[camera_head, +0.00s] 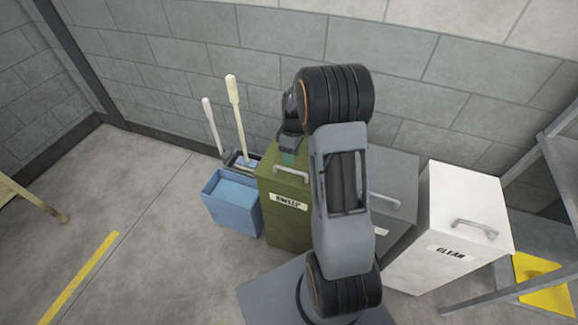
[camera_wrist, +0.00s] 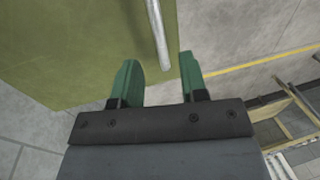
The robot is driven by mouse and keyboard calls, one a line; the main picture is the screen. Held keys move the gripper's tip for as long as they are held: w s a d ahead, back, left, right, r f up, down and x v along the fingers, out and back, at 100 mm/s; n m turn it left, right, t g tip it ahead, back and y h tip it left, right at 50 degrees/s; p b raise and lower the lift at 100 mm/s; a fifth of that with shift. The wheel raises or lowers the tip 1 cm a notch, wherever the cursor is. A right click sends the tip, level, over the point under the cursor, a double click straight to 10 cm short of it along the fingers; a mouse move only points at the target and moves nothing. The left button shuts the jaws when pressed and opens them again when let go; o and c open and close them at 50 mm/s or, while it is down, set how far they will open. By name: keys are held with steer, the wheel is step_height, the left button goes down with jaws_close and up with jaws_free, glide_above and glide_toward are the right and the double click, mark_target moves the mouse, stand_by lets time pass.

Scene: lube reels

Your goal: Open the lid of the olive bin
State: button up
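The olive bin (camera_head: 284,222) stands near the back wall, with a label on its front that seems to read SWEEP. Its lid looks shut and carries a pale bar handle (camera_head: 291,171). My gripper (camera_head: 289,158) is above the lid, close to the handle; my arm hides part of the bin's right side. In the wrist view, the green fingers of my gripper (camera_wrist: 158,61) are apart. The near end of the handle (camera_wrist: 158,35) lies between the fingertips or just beyond them, and I see no clear contact. The olive surface (camera_wrist: 75,50) fills the upper left.
A grey bin (camera_head: 392,180) and a white bin (camera_head: 462,205) labelled CLEAN stand to the right. A metal rack (camera_head: 560,160) is at the far right. Floor at the left is mostly clear.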

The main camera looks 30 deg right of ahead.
steer(key=shift+s+a+f, duration=0.1)
steer(key=shift+f, duration=0.7)
steer(key=shift+s+a+f, duration=0.15)
steer(key=shift+f, duration=0.7)
steer(key=shift+s+a+f, duration=0.1)
steer(key=shift+f, duration=0.7)
steer(key=shift+c, duration=0.5)
jaws_close()
